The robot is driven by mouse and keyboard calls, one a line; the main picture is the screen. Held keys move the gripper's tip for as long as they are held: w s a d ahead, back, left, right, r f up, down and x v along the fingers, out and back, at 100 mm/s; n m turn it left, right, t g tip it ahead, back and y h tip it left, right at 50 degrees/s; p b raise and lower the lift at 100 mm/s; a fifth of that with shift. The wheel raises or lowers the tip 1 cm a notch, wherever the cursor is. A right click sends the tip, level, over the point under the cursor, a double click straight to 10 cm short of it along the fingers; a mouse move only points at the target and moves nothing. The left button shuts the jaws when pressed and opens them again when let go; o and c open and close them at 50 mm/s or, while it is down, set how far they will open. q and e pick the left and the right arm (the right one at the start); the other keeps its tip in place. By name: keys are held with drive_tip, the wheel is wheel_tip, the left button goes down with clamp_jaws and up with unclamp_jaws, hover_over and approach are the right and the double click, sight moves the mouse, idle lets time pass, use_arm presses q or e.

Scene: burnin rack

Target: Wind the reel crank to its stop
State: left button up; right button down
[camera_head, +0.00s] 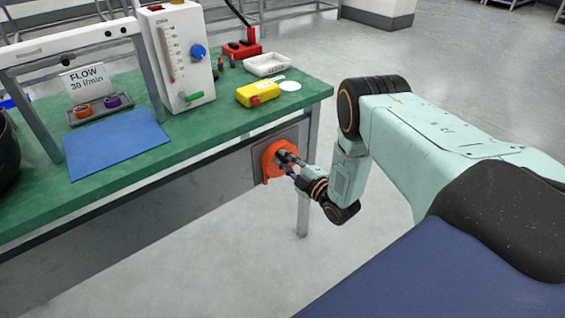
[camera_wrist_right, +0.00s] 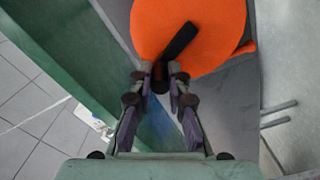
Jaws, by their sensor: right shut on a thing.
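The orange reel (camera_head: 268,165) is mounted on a grey plate on the front side of the green bench. In the right wrist view the orange reel (camera_wrist_right: 205,30) fills the top, with a black crank arm (camera_wrist_right: 180,41) lying slantwise across it. My right gripper (camera_head: 288,160) is at the reel's face. In the right wrist view my right gripper (camera_wrist_right: 161,78) is shut on the dark crank handle at the lower end of the crank arm. The fingers partly hide the handle. My left gripper is not in view.
The green bench (camera_head: 215,125) carries a blue mat (camera_head: 115,143), a flow meter box (camera_head: 182,60), a yellow device (camera_head: 258,93) and a white tray (camera_head: 266,64). A bench leg (camera_head: 303,215) stands below the reel, near my right wrist. The floor to the right is clear.

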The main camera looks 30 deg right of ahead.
sight(292, 148)
drive_tip(key=d+m, duration=0.1)
drive_tip(key=m, duration=0.1)
drive_tip(key=d+m, duration=0.1)
drive_tip(key=m, duration=0.2)
drive_tip(key=d+m+b, duration=0.1)
drive_tip(key=m, duration=0.1)
drive_tip(key=shift+w+d+r, duration=0.15)
drive_tip(key=shift+d+r, duration=0.05)
drive_tip(key=m, duration=0.2)
drive_tip(key=d+m+b, duration=0.1)
drive_tip(key=m, duration=0.1)
drive_tip(key=shift+d+f+b, duration=0.2)
drive_tip(key=shift+f+b, duration=0.1)
drive_tip(key=shift+f, duration=0.05)
drive_tip(key=shift+w+d+f+m+b, duration=0.1)
drive_tip(key=shift+d+f+m+b, duration=0.15)
drive_tip(key=shift+m, duration=0.35)
drive_tip(key=shift+s+d+m+b, duration=0.15)
drive_tip(key=shift+m+b, duration=0.15)
drive_tip(key=shift+m, duration=0.3)
drive_tip(key=shift+w+d+f+m+b, duration=0.2)
drive_tip(key=shift+m+b, duration=0.1)
drive_tip(key=shift+m, duration=0.3)
drive_tip(key=c, duration=1.3)
unclamp_jaws()
drive_tip(key=shift+s, duration=0.2)
drive_tip(key=s, duration=1.1)
drive_tip(key=shift+s+d, duration=0.35)
drive_tip(key=shift+d, duration=0.1)
